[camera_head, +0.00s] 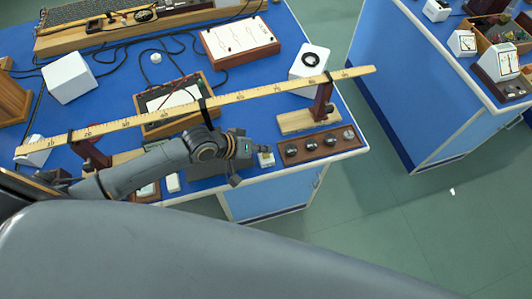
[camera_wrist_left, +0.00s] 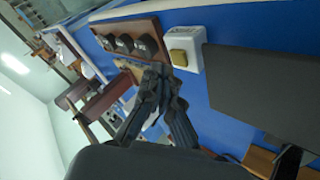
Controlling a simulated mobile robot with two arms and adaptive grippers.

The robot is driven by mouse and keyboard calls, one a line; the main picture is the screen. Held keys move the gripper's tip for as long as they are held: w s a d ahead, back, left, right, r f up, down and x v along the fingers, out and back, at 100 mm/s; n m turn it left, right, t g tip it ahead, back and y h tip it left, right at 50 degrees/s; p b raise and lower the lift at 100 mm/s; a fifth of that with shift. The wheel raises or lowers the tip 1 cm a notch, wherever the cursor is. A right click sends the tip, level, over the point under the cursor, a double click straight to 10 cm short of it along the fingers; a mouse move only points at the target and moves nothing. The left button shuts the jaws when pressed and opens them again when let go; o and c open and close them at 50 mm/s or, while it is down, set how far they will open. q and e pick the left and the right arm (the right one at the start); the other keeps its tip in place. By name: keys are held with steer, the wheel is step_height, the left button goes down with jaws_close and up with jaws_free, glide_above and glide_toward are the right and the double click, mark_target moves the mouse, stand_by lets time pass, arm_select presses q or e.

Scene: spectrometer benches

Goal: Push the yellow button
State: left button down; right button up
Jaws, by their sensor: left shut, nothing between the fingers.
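The yellow button (camera_wrist_left: 178,56) sits on a small white box (camera_wrist_left: 186,48) at the table edge in the left wrist view. In the head view the white box (camera_head: 266,157) shows just right of my left gripper (camera_head: 243,160), and the button's face is hard to make out. My left gripper (camera_wrist_left: 162,78) is shut and empty. In the wrist view its fingertips appear just below and left of the button; I cannot tell whether they touch the box. My right gripper is not in view.
A wooden panel with dark knobs (camera_head: 318,146) lies right of the white box. A long wooden ruler (camera_head: 225,98) on stands crosses above the blue table (camera_head: 210,62). A dark grey block (camera_wrist_left: 262,92) stands beside the box in the wrist view. Another blue bench (camera_head: 420,85) is at right.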

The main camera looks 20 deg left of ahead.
arm_select(q)
steer(key=shift+f, duration=0.15)
stand_by(0.7)
steer(key=shift+f, duration=0.25)
steer(key=shift+f, duration=0.5)
stand_by(0.6)
steer(key=shift+r+p, duration=0.9)
steer(key=shift+r, duration=0.05)
step_height(320, 180, up, 5)
steer(key=p, duration=0.5)
stand_by(0.4)
